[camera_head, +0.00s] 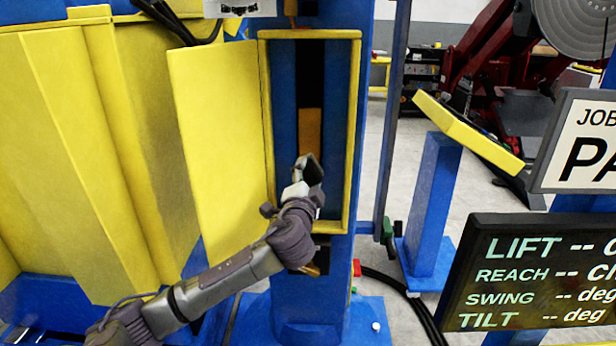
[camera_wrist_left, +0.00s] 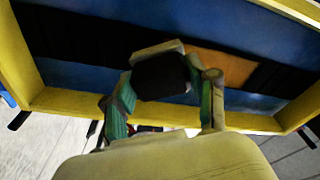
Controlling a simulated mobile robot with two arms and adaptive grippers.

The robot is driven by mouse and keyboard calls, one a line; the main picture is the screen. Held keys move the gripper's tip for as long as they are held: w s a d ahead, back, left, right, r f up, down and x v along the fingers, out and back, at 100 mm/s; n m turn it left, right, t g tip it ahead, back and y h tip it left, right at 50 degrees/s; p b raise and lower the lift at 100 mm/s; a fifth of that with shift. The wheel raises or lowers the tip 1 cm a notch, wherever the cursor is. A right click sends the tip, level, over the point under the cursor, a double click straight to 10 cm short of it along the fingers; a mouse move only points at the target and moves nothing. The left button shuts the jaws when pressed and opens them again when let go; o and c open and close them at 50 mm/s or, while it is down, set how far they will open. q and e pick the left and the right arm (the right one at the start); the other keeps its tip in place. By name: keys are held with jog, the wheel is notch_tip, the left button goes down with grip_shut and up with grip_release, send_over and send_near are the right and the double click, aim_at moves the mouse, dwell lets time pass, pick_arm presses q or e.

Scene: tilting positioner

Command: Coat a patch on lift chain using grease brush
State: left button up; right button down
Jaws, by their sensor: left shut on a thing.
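The lift chain (camera_head: 311,75) is a dark vertical strip inside an open yellow-framed recess in a blue column. An orange-brown patch (camera_head: 310,130) lies on it, and the patch also shows in the left wrist view (camera_wrist_left: 220,65). My left gripper (camera_head: 308,182) reaches in from below, just under the patch in the head view. It is shut on the grease brush (camera_wrist_left: 162,77), a dark block with a pale edge between the fingers. Whether the brush touches the chain cannot be told. The brush's handle is mostly hidden. My right gripper is in neither view.
The yellow frame (camera_head: 354,130) surrounds the recess closely. A yellow door panel (camera_head: 215,140) stands open at its left. A blue post with a yellow top (camera_head: 435,200) and a dark display (camera_head: 540,270) stand to the right.

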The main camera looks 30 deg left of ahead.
pick_arm(q)
jog(key=shift+d+v, duration=0.25)
jog(key=shift+v, duration=2.6)
jog(key=shift+r, duration=0.15)
jog(key=shift+p+v, duration=0.4)
jog(key=shift+v, duration=0.95)
jog(key=shift+d+r, duration=0.1)
jog(key=shift+d, duration=0.05)
